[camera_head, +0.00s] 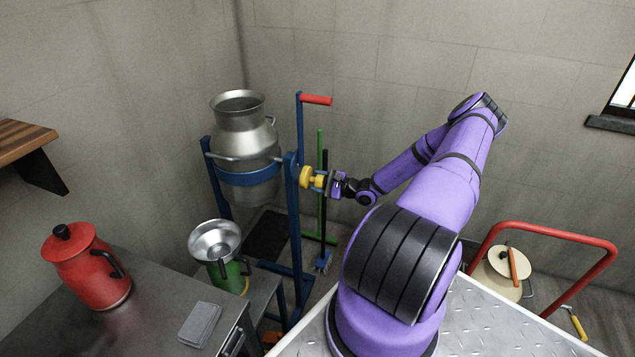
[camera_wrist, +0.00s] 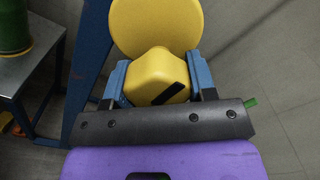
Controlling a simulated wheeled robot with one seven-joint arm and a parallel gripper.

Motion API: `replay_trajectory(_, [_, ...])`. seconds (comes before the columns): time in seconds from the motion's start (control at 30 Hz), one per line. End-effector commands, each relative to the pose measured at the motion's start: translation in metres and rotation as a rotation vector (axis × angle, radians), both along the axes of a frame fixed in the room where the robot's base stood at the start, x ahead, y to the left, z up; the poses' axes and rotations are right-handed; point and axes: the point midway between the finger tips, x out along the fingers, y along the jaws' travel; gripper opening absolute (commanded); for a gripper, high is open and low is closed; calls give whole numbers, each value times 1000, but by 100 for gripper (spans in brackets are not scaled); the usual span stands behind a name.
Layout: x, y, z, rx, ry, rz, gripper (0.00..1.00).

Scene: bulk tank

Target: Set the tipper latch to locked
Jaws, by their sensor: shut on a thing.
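The tipper (camera_head: 290,215) is a blue frame holding a steel milk can (camera_head: 243,135) upright in a blue band. Its yellow latch (camera_head: 305,177) sits on the right post. In the wrist view the latch shows as a round yellow disc (camera_wrist: 157,25) with a yellow knob (camera_wrist: 150,74) in front, marked by a slanted black bar. My gripper (camera_head: 326,182) reaches the latch from the right. In the wrist view my gripper's blue fingers (camera_wrist: 158,80) stand on both sides of the knob, shut on it. I see no lock label.
A red-handled lever (camera_head: 316,100) rises above the latch. A steel funnel on a green container (camera_head: 216,240) stands below the can. A red lidded can (camera_head: 88,270) is on the left counter (camera_head: 150,310). A green pole (camera_head: 320,200) and brush stand behind my gripper.

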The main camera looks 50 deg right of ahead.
Motion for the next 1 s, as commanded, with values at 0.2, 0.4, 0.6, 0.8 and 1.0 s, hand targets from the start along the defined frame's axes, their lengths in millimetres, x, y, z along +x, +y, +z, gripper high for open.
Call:
replay_trajectory(0.2, [-1, 0, -1, -1, 1, 0, 72])
replay_trajectory(0.4, [0, 0, 0, -1, 1, 0, 77])
replay_trajectory(0.6, [-6, -3, 0, -1, 1, -1, 77])
replay_trajectory(0.8, [-33, -15, 0, -2, 2, -3, 77])
replay_trajectory(1.0, [-68, -29, 0, -2, 2, -3, 77])
